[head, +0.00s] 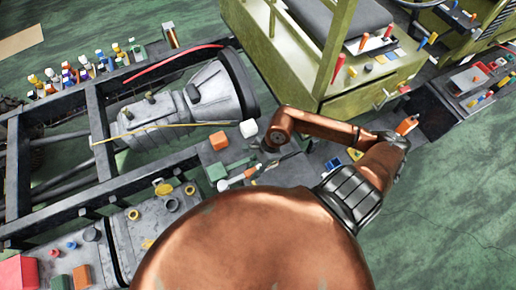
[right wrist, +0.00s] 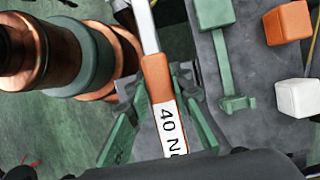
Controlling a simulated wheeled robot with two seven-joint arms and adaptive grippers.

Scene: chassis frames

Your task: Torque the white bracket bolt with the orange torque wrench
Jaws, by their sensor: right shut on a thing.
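My right gripper (head: 268,167) is shut on the orange torque wrench (head: 250,172), at the chassis rail. In the right wrist view the green fingers (right wrist: 160,92) stand on either side of the wrench's orange handle (right wrist: 156,72). Its white label reads "40 N", the rest cut off, and its metal shaft runs out of the top of the picture. A white block (head: 248,128) sits on the rail behind the gripper; it also shows in the right wrist view (right wrist: 298,97), apart from the wrench. I cannot make out a bolt on it. My left gripper is not in view.
An orange block (head: 218,141) is beside the white one. A grey gearbox (head: 180,108) lies in the dark frame to the left. An olive cab (head: 320,60) stands behind. Several small coloured items (head: 80,70) line the far rail. Green floor is open at the right.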

